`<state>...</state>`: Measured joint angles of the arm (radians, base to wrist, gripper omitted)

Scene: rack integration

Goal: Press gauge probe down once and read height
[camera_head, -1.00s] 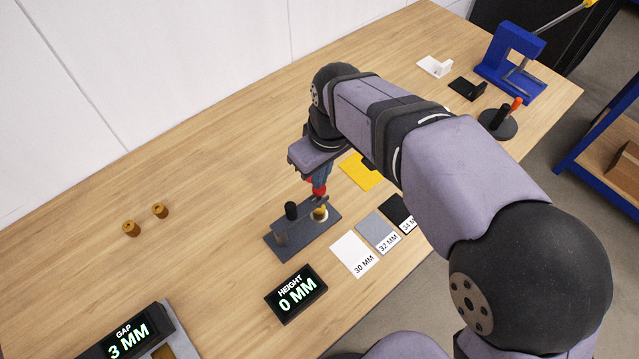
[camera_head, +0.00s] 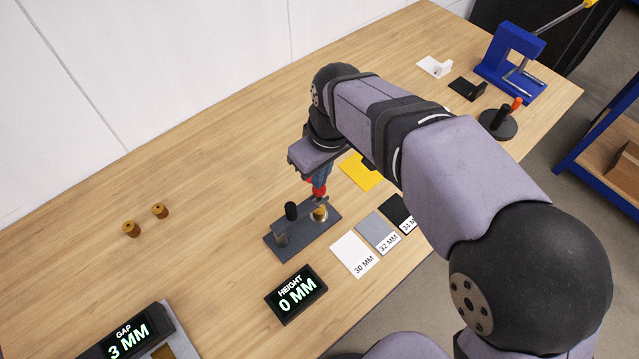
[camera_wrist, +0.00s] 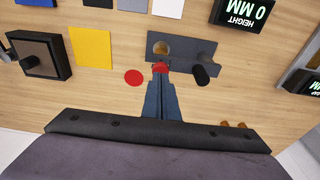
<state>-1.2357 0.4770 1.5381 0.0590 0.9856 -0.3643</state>
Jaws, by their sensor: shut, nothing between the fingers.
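The gauge (camera_head: 288,243) is a dark base plate carrying a black-capped post (camera_head: 291,211) and a brass round part (camera_head: 320,213). It also shows in the wrist view (camera_wrist: 185,46). My gripper (camera_head: 318,190) is shut and empty, pointing down just above the brass end of the gauge. In the wrist view its red fingertips (camera_wrist: 160,68) overlap the plate's edge beside the brass part; I cannot tell whether they touch anything. The height display (camera_head: 297,293) reads 0 MM. A red disc (camera_wrist: 134,77) lies beside the gauge in the wrist view; the head view does not show it clearly.
Cards marked 30 MM (camera_head: 354,254), 32 MM (camera_head: 378,232) and 34 MM (camera_head: 398,211) lie right of the gauge. A yellow card (camera_head: 360,171) lies behind. Two brass pieces (camera_head: 145,220) stand left. A gap display (camera_head: 126,338) reads 3 MM.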

